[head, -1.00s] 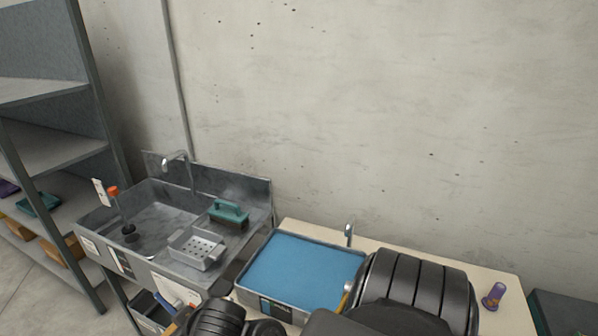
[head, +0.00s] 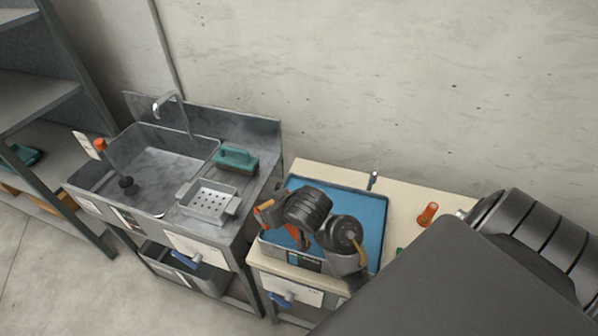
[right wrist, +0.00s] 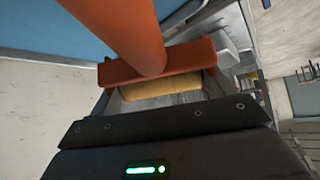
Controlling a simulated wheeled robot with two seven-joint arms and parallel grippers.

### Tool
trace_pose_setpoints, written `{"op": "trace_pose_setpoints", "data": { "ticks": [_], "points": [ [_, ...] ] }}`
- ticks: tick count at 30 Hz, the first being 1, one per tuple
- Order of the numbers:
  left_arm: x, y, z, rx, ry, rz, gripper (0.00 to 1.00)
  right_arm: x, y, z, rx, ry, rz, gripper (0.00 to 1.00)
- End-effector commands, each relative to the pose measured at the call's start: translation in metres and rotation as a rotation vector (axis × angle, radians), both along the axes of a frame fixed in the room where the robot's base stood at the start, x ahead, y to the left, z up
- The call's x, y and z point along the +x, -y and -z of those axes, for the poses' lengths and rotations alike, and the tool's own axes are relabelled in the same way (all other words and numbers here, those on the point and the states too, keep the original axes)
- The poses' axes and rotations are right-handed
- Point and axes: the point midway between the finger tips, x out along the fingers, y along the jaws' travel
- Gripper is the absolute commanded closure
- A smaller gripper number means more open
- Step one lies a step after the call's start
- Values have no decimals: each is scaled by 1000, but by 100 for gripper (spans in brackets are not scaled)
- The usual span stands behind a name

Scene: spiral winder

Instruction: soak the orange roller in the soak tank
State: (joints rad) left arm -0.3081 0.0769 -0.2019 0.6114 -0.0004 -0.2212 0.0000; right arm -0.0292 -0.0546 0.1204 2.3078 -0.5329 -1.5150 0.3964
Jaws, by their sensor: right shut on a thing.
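The soak tank (head: 377,200) is a shallow grey tray of blue liquid on the pale table. My right gripper (head: 278,216) is over its left part and shut on the orange roller (head: 299,238), partly hidden by my wrist. In the right wrist view the orange roller (right wrist: 157,62) shows a thick shaft and a crossbar at the jaws, with blue at upper left. I cannot tell whether it touches the liquid. My left gripper is not in view.
An orange cylinder (head: 428,213) stands on the table right of the tank. A small tap (head: 373,179) is behind the tank.

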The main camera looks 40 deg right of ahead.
Motion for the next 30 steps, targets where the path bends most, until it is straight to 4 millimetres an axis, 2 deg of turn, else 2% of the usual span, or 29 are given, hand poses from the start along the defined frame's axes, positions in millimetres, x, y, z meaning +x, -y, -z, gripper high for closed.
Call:
{"op": "trace_pose_setpoints", "data": {
  "ticks": [1, 3, 9, 12, 16, 22, 30],
  "points": [
    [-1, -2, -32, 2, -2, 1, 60, 7, 12, -17, -6, -17, 5, 47],
    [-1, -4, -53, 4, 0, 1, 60, 16, 28, -17, -10, -40, 9, 47],
    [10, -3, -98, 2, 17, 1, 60, 32, 68, -12, 5, -88, 17, 47],
    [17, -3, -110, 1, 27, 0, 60, 35, 81, -9, 15, -101, 22, 47],
    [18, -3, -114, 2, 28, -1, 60, 36, 89, -4, 22, -108, 24, 47],
    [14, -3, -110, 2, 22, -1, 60, 37, 90, 0, 22, -109, 23, 47],
    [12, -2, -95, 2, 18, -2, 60, 37, 89, 13, 22, -108, 23, 47]
  ]
}}
